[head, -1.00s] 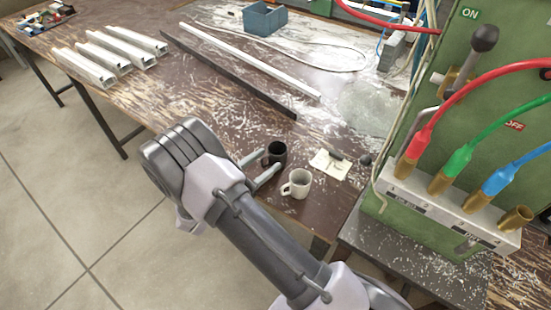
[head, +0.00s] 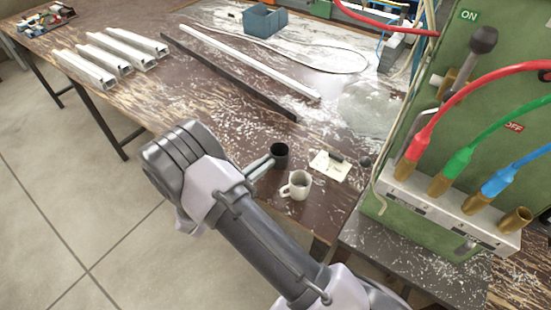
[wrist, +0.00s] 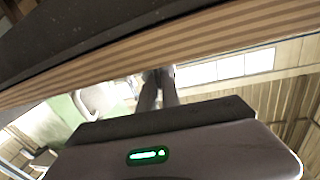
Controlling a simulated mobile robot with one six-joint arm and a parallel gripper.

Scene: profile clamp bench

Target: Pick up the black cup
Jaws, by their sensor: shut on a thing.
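The black cup (head: 280,152) stands upright on the worn brown bench, near its front edge. My gripper (head: 269,163) reaches in from the left, its fingers close together and shut on the near left side of the black cup, where the handle seems to be. The exact grip is too small to tell. In the wrist view the two fingers (wrist: 158,82) run close together, with a dark bit of the cup at their tips. The cup's bottom seems to be at bench height.
A white cup (head: 298,186) stands close by, just right of my gripper. A green machine (head: 455,120) with coloured cables blocks the right side. Metal profiles (head: 112,55) and a blue bin (head: 265,20) lie farther back.

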